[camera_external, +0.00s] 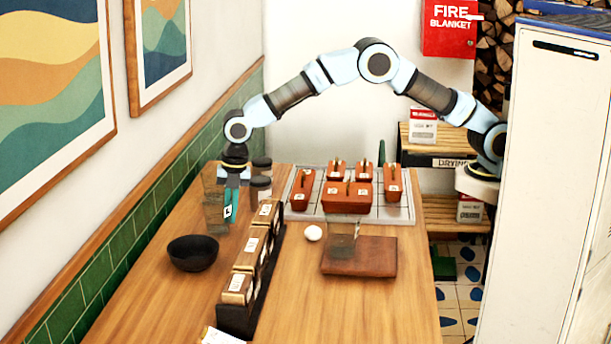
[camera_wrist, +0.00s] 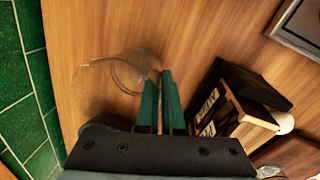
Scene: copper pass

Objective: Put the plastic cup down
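The clear plastic cup (camera_external: 214,216) is at the left side of the wooden table, just left of my fingers. My gripper (camera_external: 230,212) points down with its green fingers nearly together. In the wrist view the see-through cup (camera_wrist: 100,85) lies left of the fingertips (camera_wrist: 160,78), its near wall at the fingers. The fingers look closed on that wall, though the thin contact is hard to see. I cannot tell whether the cup's base touches the table.
A black bowl (camera_external: 192,253) stands in front of the cup. A black rack of labelled boxes (camera_external: 237,318) is to the right. Beyond it are a white egg-like object (camera_external: 313,233), a brown board (camera_external: 359,262) with another clear vessel (camera_external: 342,243), and a tray (camera_external: 402,214) of copper containers. Dark-lidded jars (camera_external: 261,188) stand behind.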

